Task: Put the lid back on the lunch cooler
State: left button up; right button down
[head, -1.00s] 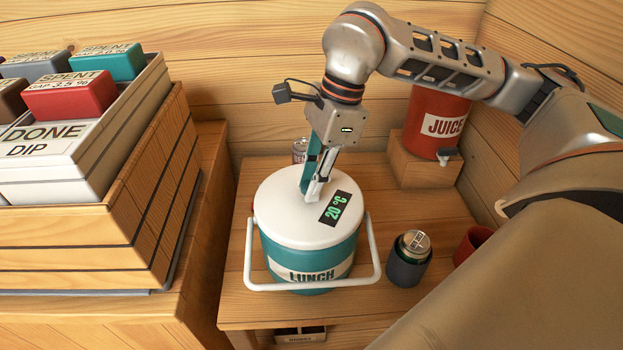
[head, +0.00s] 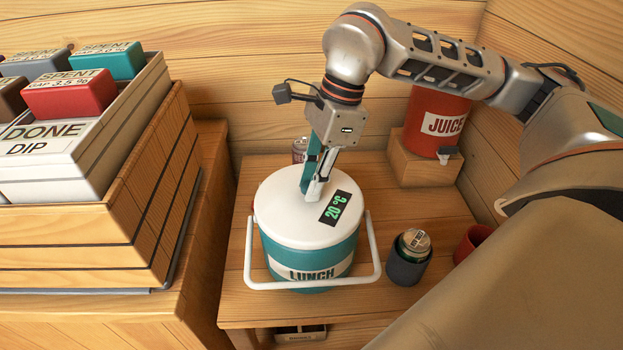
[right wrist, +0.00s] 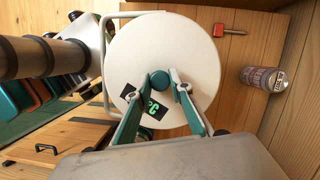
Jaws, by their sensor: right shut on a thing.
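The lunch cooler (head: 307,273) is a teal drum with a white band marked LUNCH, standing upright on the wooden table. Its white lid (head: 285,215) lies level on top of the drum, with a display reading 20 °C; I see no gap at the near rim. My right gripper (head: 312,192) points down at the middle of the lid. In the right wrist view, its two fingers (right wrist: 167,84) are shut on a small teal knob (right wrist: 160,81) at the lid's centre. The white bail handle (head: 315,285) hangs down in front of the drum. My left gripper is not in view.
A can in a dark sleeve (head: 408,265) and a red cup (head: 473,243) stand right of the cooler. A red juice dispenser (head: 433,122) sits on a wooden block behind. Another can (head: 299,148) stands behind the lid. A wooden crate (head: 100,240) of boxes fills the left.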

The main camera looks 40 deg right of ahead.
dwell(0.4)
jog(key=c, duration=1.2)
grip_release()
jog(key=shift+c, duration=0.2)
jog(key=shift+r+p, duration=1.4)
jog(key=shift+r, duration=0.4)
jog(key=shift+r+p, duration=1.35)
jog(key=shift+r, duration=0.35)
grip_shut()
